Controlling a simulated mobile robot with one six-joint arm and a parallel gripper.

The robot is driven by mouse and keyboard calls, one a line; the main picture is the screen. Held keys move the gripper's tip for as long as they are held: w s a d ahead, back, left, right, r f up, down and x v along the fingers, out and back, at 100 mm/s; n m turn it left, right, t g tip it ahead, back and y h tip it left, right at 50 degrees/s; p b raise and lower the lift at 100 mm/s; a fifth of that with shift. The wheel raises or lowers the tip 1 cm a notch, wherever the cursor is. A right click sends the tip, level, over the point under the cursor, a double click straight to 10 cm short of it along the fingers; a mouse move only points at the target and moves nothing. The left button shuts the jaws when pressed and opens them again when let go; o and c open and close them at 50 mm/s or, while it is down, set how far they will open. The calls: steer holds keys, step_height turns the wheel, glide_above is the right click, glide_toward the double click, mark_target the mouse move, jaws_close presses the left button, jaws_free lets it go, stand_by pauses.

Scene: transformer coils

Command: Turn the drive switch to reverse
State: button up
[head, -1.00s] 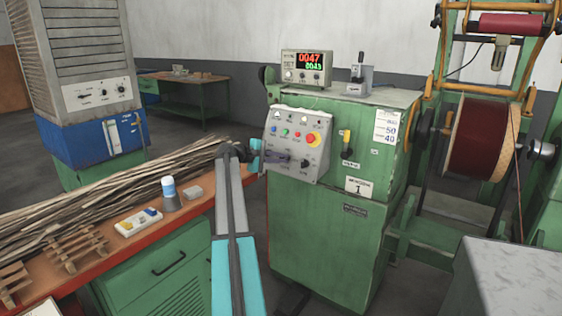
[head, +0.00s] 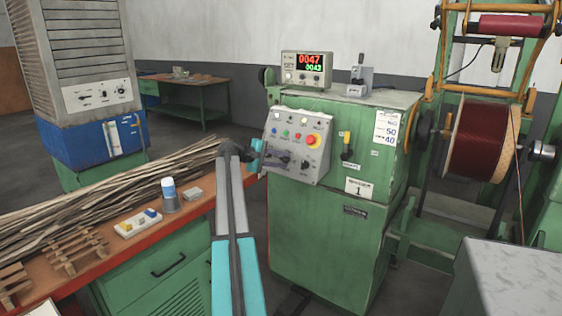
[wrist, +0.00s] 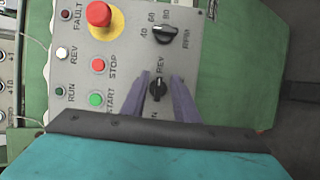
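The drive switch is a black rotary knob (wrist: 157,89) on the grey control panel, with a REV label just above it in the wrist view. Its handle lies roughly up and down in that picture; I cannot tell which end is the pointer. My gripper (wrist: 160,78) has its two purple-grey fingers on either side of the knob. The left finger is close to the knob and a gap shows at the right finger. In the head view my gripper (head: 276,157) is at the lower left of the control panel (head: 311,170) and hides the switch.
The red emergency stop (wrist: 99,14), RPM knob (wrist: 163,34), red STOP button (wrist: 98,65) and green START button (wrist: 96,99) are nearby on the panel. The workbench (head: 205,207) with wooden strips is left of the green cabinet (head: 330,235). A wound coil (head: 480,140) stands to the right.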

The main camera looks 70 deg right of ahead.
steer(key=shift+r, duration=0.1)
steer(key=v, duration=1.3)
steer(key=shift+w+a, duration=0.3)
